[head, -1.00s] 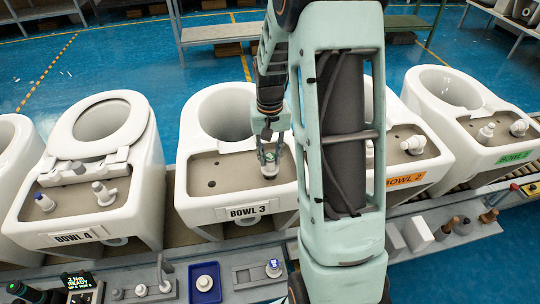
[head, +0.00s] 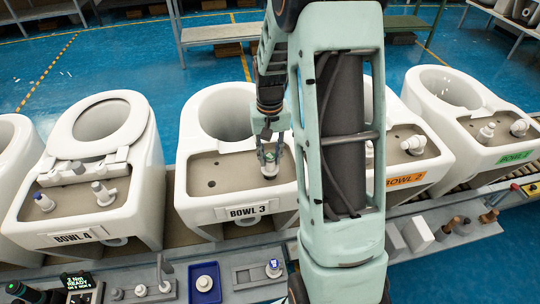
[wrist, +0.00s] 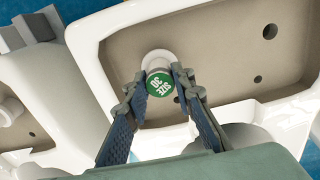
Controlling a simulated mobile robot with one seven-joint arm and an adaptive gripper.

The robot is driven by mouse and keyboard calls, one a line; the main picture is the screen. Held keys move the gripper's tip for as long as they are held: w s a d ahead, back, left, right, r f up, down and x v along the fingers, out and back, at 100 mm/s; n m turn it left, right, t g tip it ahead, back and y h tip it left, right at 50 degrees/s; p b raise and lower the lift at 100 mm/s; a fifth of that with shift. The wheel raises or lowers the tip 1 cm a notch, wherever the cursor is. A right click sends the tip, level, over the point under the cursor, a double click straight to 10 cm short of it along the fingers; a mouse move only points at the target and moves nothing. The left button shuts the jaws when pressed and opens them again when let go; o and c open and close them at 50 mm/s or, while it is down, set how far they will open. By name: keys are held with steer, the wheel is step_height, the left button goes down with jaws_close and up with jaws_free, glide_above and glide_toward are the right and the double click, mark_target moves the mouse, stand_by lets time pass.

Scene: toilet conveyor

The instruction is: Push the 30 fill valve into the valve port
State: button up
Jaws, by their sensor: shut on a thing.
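The 30 fill valve (wrist: 160,87) has a green cap marked "SIZE 30" and a white body. It stands at the right part of Bowl 3's grey rear deck (head: 229,172), and it also shows in the head view (head: 269,169). My gripper (head: 270,154) is above the deck with its fingers closed around the cap from both sides. In the wrist view my gripper (wrist: 161,80) holds the cap, and a white collar shows beyond it. The valve port is hidden under the valve, so I cannot tell how deep the valve sits.
Bowl 4 (head: 88,207) stands left with valves fitted. Bowl 2 (head: 424,160) is right, partly behind my arm. A front bench holds a blue tray (head: 207,297) and a green-lit display (head: 75,281).

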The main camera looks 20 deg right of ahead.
mark_target(270, 156)
steer(key=shift+f+b, duration=0.7)
steer(key=shift+f, duration=0.3)
steer(key=shift+r+p, duration=0.5)
steer(key=shift+r, duration=0.3)
steer(key=shift+f+b, duration=0.9)
steer(key=shift+f, duration=0.1)
stand_by(1.4)
steer(key=o, duration=1.2)
steer(key=shift+c, duration=0.2)
steer(key=shift+r, duration=0.1)
step_height(270, 156, up, 12)
